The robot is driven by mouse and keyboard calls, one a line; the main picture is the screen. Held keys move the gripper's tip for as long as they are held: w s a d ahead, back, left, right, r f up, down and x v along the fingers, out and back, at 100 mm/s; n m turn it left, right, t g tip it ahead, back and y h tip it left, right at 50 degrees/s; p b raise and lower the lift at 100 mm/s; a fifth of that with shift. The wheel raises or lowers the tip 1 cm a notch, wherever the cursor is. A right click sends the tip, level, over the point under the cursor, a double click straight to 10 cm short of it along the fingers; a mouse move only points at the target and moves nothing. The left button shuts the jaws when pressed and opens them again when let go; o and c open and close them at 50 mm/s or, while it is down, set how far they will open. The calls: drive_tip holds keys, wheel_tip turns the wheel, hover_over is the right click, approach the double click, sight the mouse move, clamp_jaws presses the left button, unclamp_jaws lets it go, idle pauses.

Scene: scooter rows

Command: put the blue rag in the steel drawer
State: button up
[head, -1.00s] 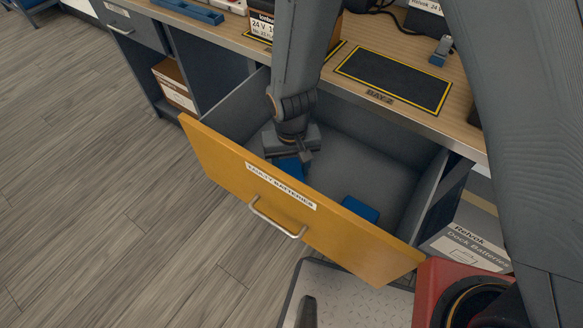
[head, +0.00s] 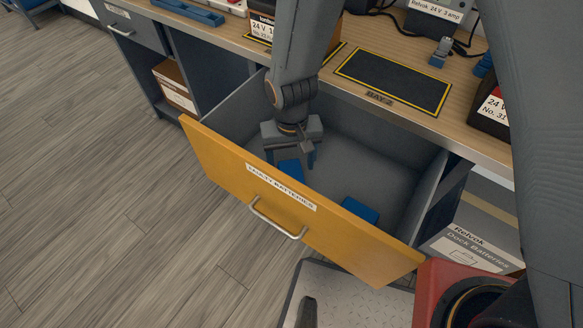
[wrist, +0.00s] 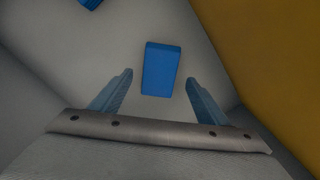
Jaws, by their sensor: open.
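An open drawer with a yellow-orange front (head: 225,165), labelled for faulty batteries, and grey inner walls stands out below the bench. Inside it my gripper (head: 290,161) points down, open, over a blue block-like piece (head: 291,170) near the front panel. In the wrist view this blue piece (wrist: 161,70) lies on the drawer floor, ahead of and between my spread fingers (wrist: 159,78), with a gap on each side. A second blue piece (head: 360,211) lies in the drawer further right. I cannot tell whether either is a rag. A shut grey drawer (head: 135,28) with a handle and label is at upper left.
The wooden bench top (head: 470,128) holds a black yellow-edged mat (head: 393,80), a blue tray (head: 188,11) and battery boxes. A cardboard box (head: 174,86) sits on the lower left shelf, and a dock battery box (head: 470,240) stands right of the open drawer. The floor at left is clear.

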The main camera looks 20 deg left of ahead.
sight(291, 174)
wheel_tip(291, 174, up, 9)
drive_tip(key=shift+f, duration=0.15)
drive_tip(key=shift+p, duration=0.35)
